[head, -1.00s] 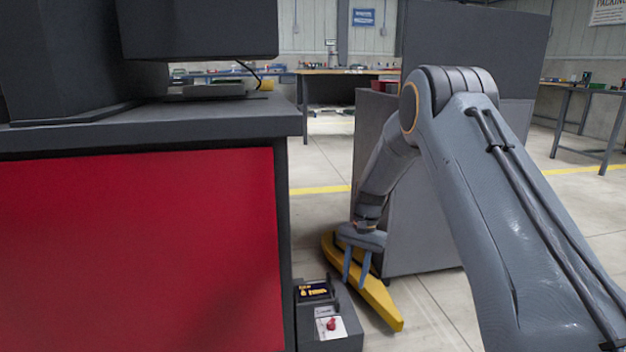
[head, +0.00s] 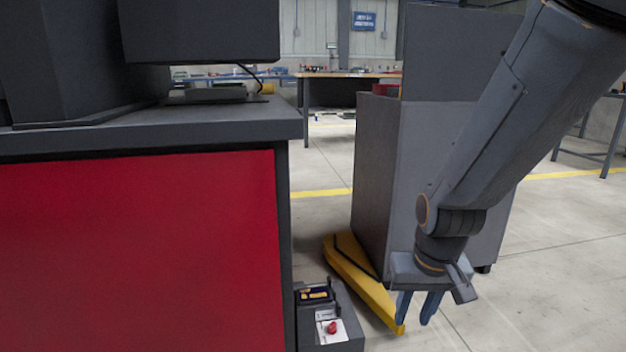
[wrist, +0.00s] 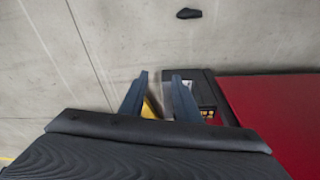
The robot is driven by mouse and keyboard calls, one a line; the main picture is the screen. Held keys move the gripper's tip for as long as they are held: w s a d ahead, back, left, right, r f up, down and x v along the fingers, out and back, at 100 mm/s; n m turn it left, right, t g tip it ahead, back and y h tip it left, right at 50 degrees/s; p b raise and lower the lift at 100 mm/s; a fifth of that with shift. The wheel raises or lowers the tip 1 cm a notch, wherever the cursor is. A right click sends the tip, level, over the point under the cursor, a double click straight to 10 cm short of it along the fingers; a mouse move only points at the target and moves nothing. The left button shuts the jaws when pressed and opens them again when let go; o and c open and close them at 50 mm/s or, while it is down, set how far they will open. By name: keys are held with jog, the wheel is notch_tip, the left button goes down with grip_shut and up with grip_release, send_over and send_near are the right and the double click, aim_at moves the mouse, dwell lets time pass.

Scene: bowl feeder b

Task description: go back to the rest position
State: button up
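My gripper (head: 415,316) hangs low at the right in the head view, fingers pointing down, in front of the grey cabinet. Its two blue-grey fingers are apart with nothing held between them. In the wrist view the gripper (wrist: 160,78) also shows its fingers spread, with bare floor past the tips. My arm comes down to it from the upper right of the head view.
A grey cabinet (head: 375,170) stands behind my gripper, with a yellow bar (head: 362,284) at its foot. A control box (head: 340,305) with a red button sits beside the red-fronted bench (head: 140,250). A small dark object (wrist: 189,13) lies on open floor.

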jog(key=s+a+r+n+g+y+p, duration=0.15)
jog(key=s+a+r+n, duration=0.25)
jog(key=s+a+r, duration=0.45)
jog(key=s+a+r+n+g+p, duration=0.1)
jog(key=s+a+r+n+p, duration=0.3)
jog(key=s+a, duration=0.8)
jog(key=d+r+m+p, duration=0.2)
jog(key=d+r+p, duration=0.5)
jog(key=p, duration=0.5)
jog(key=d+r+m+h+p, duration=0.1)
jog(key=d+r+m+p, duration=0.2)
jog(key=r+p, duration=0.9)
jog(key=d+r+m+p, duration=0.2)
jog(key=d+r+p, duration=0.8)
jog(key=p, duration=0.3)
jog(key=shift+w+d+r+m, duration=0.25)
jog(key=shift+d+m, duration=0.05)
